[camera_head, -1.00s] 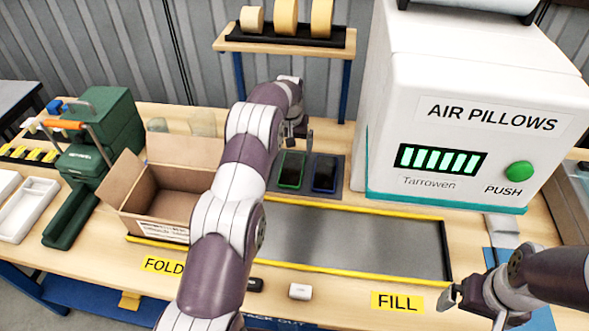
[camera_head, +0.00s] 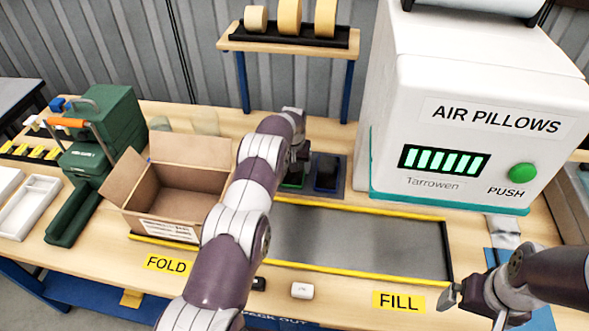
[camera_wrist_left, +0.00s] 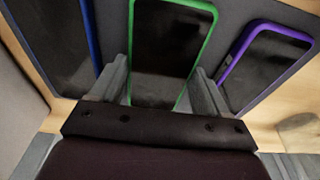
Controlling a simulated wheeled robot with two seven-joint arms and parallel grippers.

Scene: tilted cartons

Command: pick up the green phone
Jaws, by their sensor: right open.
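The green phone (camera_wrist_left: 168,45) has a dark screen and a green rim. It lies in the middle of the left wrist view, on a grey mat (camera_head: 338,190). In the head view only a small green part of it (camera_head: 294,183) shows beneath my left gripper (camera_head: 296,170). In the left wrist view the fingers of my left gripper (camera_wrist_left: 160,90) are apart, one on each side of the phone's near end. I cannot tell whether they touch it. My right gripper (camera_head: 473,307) is open and empty at the lower right, far from the phones.
A blue phone (camera_head: 326,172) and a purple-rimmed phone (camera_wrist_left: 262,65) lie on either side of the green one. An open carton (camera_head: 175,205) stands to the left, the air pillow machine (camera_head: 440,90) to the right. A yellow-edged grey tray area (camera_head: 360,240) in front is clear.

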